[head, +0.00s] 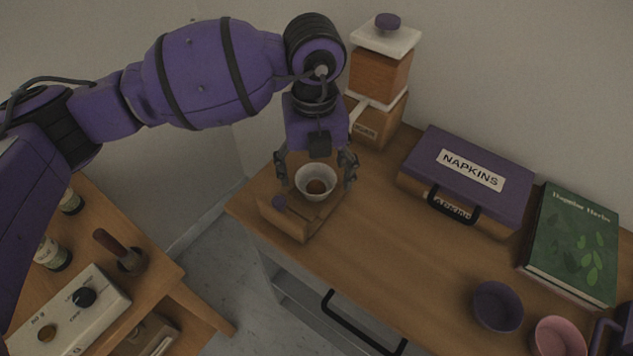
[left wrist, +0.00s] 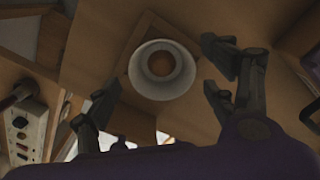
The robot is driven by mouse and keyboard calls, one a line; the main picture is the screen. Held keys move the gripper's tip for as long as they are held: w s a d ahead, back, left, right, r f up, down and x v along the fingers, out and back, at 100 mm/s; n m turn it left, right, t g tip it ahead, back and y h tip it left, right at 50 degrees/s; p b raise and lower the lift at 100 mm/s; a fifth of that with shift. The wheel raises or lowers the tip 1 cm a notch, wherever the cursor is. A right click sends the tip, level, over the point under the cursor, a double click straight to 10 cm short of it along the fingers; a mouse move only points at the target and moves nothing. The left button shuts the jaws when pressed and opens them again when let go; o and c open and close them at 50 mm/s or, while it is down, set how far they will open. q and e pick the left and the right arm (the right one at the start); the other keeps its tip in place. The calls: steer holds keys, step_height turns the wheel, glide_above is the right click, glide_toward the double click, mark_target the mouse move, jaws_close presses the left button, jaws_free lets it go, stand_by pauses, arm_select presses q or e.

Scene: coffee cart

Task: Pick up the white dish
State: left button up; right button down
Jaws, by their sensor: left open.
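The white dish (head: 315,183) is a small round bowl with something brown at its bottom. It sits on a wooden stand (head: 286,220) with a purple knob, at the left end of the cart top. In the left wrist view the dish (left wrist: 162,69) is seen from above, its brown centre visible. My left gripper (head: 317,177) is open, pointing down, with its fingers on either side of the dish.
A wooden grinder-like box (head: 380,75) stands close behind my left gripper. A purple napkins case (head: 468,172), a green book (head: 575,245), a purple bowl (head: 498,306) and a pink cup (head: 558,338) are to the right. The cart's middle is clear. Another wooden table (head: 160,268) is at left.

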mark_target(316, 184)
arm_select(q)
step_height(316, 184, down, 2)
steer(key=shift+f, duration=0.25)
steer(key=shift+c, duration=0.6)
steer(key=c, duration=1.1)
steer(key=shift+r, duration=0.1)
